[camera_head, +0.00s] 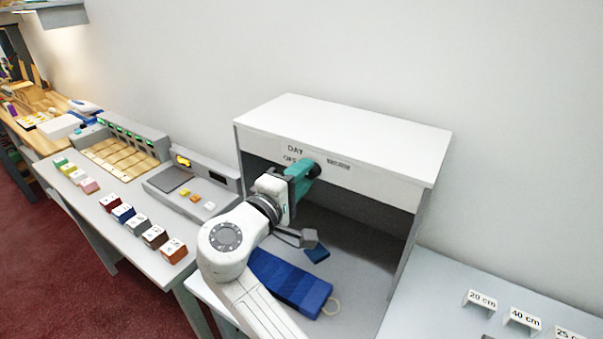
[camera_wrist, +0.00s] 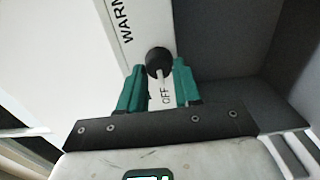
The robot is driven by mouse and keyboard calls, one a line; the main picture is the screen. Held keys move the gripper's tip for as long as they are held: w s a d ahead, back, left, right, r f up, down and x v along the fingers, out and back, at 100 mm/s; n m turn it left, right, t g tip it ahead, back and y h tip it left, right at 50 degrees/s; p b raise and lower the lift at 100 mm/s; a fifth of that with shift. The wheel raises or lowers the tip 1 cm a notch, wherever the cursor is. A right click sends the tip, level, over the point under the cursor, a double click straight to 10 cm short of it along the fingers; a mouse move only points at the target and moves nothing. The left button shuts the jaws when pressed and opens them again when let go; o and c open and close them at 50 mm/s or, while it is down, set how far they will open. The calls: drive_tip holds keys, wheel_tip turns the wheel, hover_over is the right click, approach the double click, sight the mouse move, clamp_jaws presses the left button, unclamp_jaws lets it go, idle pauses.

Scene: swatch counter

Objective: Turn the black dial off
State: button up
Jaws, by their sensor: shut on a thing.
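The black dial (camera_wrist: 157,60) sits on the white front panel of the light box (camera_head: 390,182), between my two teal fingertips. My gripper (camera_wrist: 160,72) is shut on the dial, one finger on each side. A white pointer line on the dial runs toward the "OFF" label in the wrist view. A "WARM" label is partly visible on the panel at upper left there. In the head view my gripper (camera_head: 304,171) reaches the panel beside "DAY" and "OFF" lettering, and the dial (camera_head: 316,170) is partly hidden by the fingers.
Blue swatch cards (camera_head: 290,281) and a small dark blue piece (camera_head: 317,253) lie in the open box below my arm. Labelled swatch blocks (camera_head: 137,223) line the left counter. Size signs (camera_head: 480,298) stand at right.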

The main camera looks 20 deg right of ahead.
idle(0.3)
drive_tip(key=o, duration=1)
drive_tip(key=b+v, duration=0.2)
drive_tip(key=v, duration=0.8)
drive_tip(key=shift+s+a+b, duration=0.2)
drive_tip(key=shift+a+b, duration=0.15)
